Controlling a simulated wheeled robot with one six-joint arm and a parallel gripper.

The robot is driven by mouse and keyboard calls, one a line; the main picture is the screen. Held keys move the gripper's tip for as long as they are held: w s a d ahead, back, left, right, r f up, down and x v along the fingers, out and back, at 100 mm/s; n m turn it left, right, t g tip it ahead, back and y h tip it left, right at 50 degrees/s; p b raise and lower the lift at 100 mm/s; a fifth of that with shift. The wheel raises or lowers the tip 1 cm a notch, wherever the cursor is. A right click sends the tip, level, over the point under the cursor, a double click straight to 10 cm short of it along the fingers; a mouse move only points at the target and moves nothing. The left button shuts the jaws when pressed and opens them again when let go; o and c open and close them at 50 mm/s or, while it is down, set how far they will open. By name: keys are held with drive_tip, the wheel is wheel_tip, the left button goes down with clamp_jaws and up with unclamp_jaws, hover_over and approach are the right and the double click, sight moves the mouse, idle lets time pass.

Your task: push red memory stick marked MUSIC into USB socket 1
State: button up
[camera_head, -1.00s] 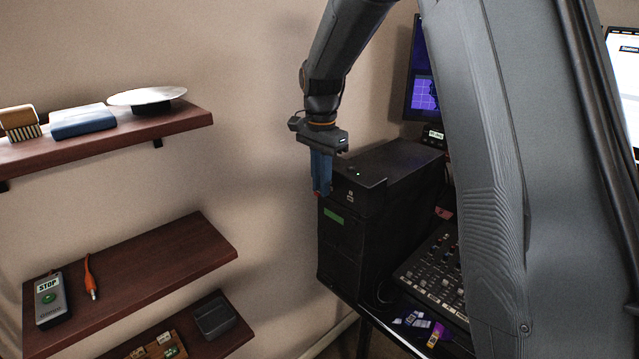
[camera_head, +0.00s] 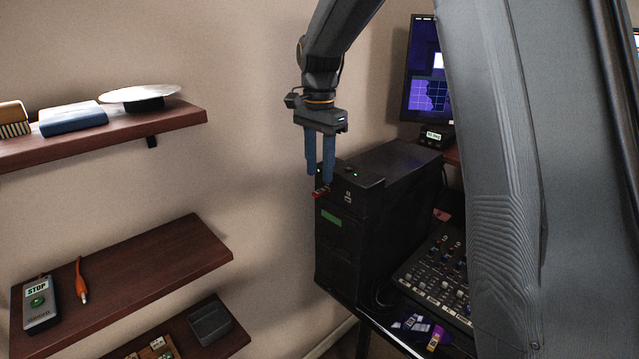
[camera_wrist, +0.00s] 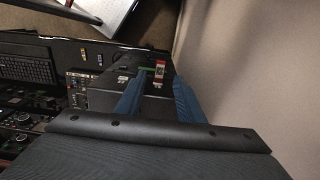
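The red memory stick (camera_head: 320,193) juts from the upper front of the black computer tower (camera_head: 336,252), near the left edge. In the wrist view the red stick (camera_wrist: 159,71) shows a pale label, too small to read. It seems to sit in a socket, but the socket is hidden and its number cannot be read. My gripper (camera_head: 319,178) points down at the tower's front top edge. Its two blue fingers are apart, with the tips close above the stick. In the wrist view the stick lies between and beyond the open fingertips (camera_wrist: 161,80).
A monitor (camera_head: 425,80) stands behind. Wall shelves (camera_head: 150,262) at left hold a STOP box (camera_head: 38,303) and other items. Air left of the tower is free.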

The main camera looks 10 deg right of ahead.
sight(320, 191)
drive_tip(key=shift+r+b, duration=0.4)
drive_tip(key=shift+r, duration=1.35)
drive_tip(key=shift+f, duration=0.1)
drive_tip(key=s+d+f+n+b, duration=0.1)
drive_tip(key=s+f+n+b, duration=0.1)
drive_tip(key=s+f+n, duration=0.4)
drive_tip(key=s+d+f+n+t+b, duration=0.1)
drive_tip(key=s+f+n, duration=0.5)
drive_tip(key=s+f, duration=0.8)
drive_tip(key=s+b, duration=0.1)
drive_tip(key=s, duration=0.2)
drive_tip(key=shift+s+d+f, duration=0.2)
drive_tip(key=shift+d+f, duration=0.1)
drive_tip(key=shift+d, duration=0.05)
drive_tip(key=shift+c, duration=0.5)
